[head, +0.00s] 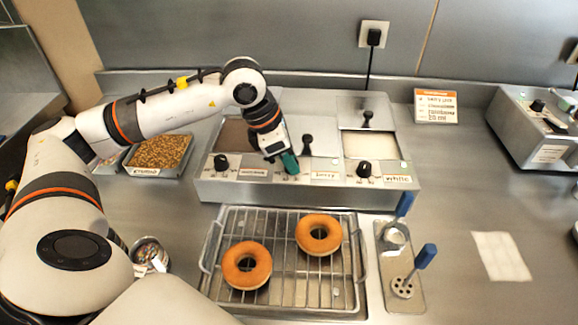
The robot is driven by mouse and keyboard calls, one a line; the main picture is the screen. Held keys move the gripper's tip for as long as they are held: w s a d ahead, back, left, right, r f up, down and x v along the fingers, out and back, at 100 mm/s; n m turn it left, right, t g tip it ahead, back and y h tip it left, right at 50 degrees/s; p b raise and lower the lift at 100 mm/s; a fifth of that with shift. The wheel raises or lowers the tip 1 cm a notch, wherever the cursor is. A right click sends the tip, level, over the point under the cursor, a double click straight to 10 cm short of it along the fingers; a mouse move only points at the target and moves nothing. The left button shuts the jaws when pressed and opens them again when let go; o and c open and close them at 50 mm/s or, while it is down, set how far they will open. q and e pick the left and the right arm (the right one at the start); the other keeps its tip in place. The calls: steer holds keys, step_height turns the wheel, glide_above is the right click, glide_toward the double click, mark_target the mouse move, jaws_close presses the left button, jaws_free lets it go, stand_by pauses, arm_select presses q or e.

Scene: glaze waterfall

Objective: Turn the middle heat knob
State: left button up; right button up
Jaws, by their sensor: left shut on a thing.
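The glaze warmer (210,187) is a steel box with three wells and a row of black heat knobs on its front. The left knob (221,162) and the right knob (364,170) show clearly. My left gripper (290,164), with teal fingertips, reaches down to the front panel between them. It is shut at the middle heat knob's place, and its fingers hide most or all of that knob. The knob's pointer cannot be read. My right gripper is out of view.
Two doughnuts (247,265) (318,234) lie on a wire rack (284,296) before the warmer. A tray of chopped nuts (158,152) is left. A white napkin (501,256) lies right, with bare counter around it.

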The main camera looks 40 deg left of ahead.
arm_select(q)
steer(key=n+y+b, duration=0.1)
steer(key=n+b, duration=0.1)
steer(key=n, duration=0.1)
steer(key=shift+d+t, duration=0.1)
steer(key=shift+t, duration=0.3)
steer(key=shift+n+y+b, duration=0.5)
steer(key=shift+n+b, duration=0.35)
steer(key=shift+n, duration=0.55)
steer(key=shift+r+n, duration=0.1)
steer(key=shift+n, duration=0.2)
steer(key=o, duration=1)
steer(key=shift+c, duration=0.2)
steer(key=d+v, duration=0.1)
steer(key=v, duration=1.1)
steer(key=shift+s+a, duration=0.15)
steer(key=shift+a, duration=0.2)
